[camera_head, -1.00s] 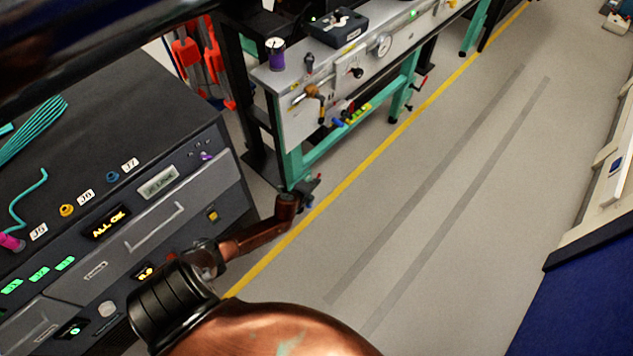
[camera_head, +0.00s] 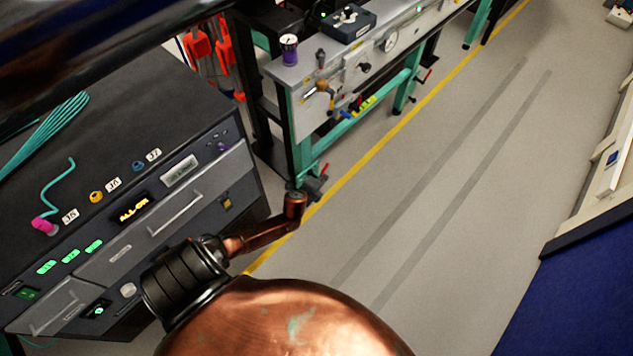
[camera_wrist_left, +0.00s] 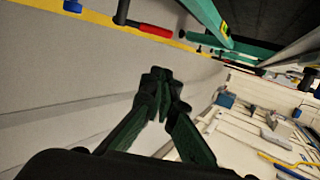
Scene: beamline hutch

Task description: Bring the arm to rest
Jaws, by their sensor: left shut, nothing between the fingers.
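My left arm (camera_head: 265,238), copper-coloured with a black joint, reaches up from the bottom of the head view. Its small dark left gripper (camera_head: 317,184) is at the far end, by the foot of the teal-legged bench and over the floor's yellow line. In the left wrist view the two dark green fingers of the left gripper (camera_wrist_left: 160,88) come together at their tips; it is shut and empty over pale floor. My right gripper is in neither view.
A dark cabinet (camera_head: 130,85) with lit labels and drawers stands at left, close to the arm. The bench (camera_head: 350,75) carries a gauge, valves and a purple-labelled spool (camera_head: 289,50). Open grey floor (camera_head: 450,190) lies to the right, bounded by a blue-sided unit (camera_head: 570,290).

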